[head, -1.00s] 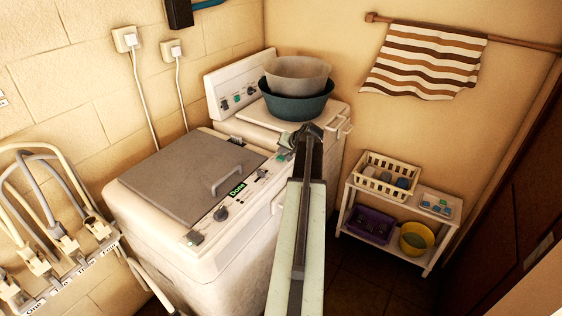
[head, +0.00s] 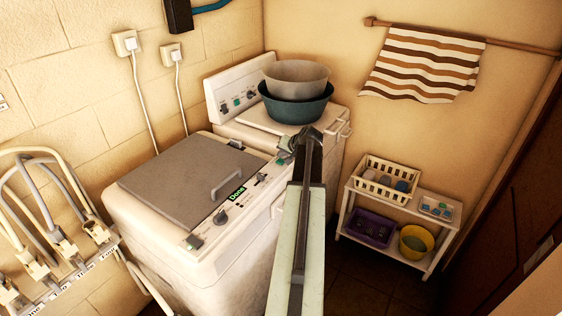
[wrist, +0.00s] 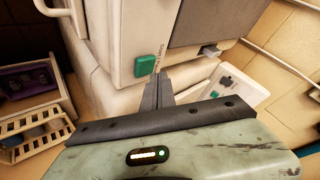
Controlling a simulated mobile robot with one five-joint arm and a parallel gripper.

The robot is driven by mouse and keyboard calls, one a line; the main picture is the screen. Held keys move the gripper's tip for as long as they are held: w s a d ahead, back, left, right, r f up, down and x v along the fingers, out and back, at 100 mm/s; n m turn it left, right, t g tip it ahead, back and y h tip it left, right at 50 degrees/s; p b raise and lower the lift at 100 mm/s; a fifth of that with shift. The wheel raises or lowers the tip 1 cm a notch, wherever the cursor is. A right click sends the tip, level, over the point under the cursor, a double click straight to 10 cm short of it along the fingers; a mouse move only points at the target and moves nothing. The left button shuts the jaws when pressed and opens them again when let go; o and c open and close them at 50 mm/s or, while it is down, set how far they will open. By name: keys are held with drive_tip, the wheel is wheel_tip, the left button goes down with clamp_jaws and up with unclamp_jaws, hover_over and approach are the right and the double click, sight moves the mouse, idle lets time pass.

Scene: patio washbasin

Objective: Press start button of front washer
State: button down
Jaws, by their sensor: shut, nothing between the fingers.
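The front washer (head: 205,245) is a cream top-loader with a grey lid and a control panel with knobs. Its green display (head: 237,194) reads "Done". A green button (head: 283,154) is at the panel's far end, beside my gripper (head: 304,137), and a darker button (head: 193,242) is at the near end. In the wrist view, my gripper (wrist: 163,77) is shut and empty, its tips just below and right of a green button (wrist: 145,64) with a printed label beside it. I cannot tell whether the tips touch it.
A rear washer (head: 240,128) carries two stacked basins (head: 296,97). A white shelf (head: 400,198) with a basket and bowls stands at the right. Hoses (head: 45,215) hang at the left wall. The floor between washers and shelf is dark and clear.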

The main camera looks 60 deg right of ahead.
sight(282, 162)
idle(0.8)
drive_tip(key=shift+f+b, duration=0.45)
drive_tip(key=shift+f+b, duration=0.45)
idle(0.5)
drive_tip(key=shift+r, duration=0.15)
idle(0.6)
drive_tip(key=shift+r+p, duration=0.8)
drive_tip(key=shift+p, duration=0.1)
wheel_tip(282, 162, up, 5)
drive_tip(key=p, duration=0.5)
drive_tip(key=shift+r, duration=0.1)
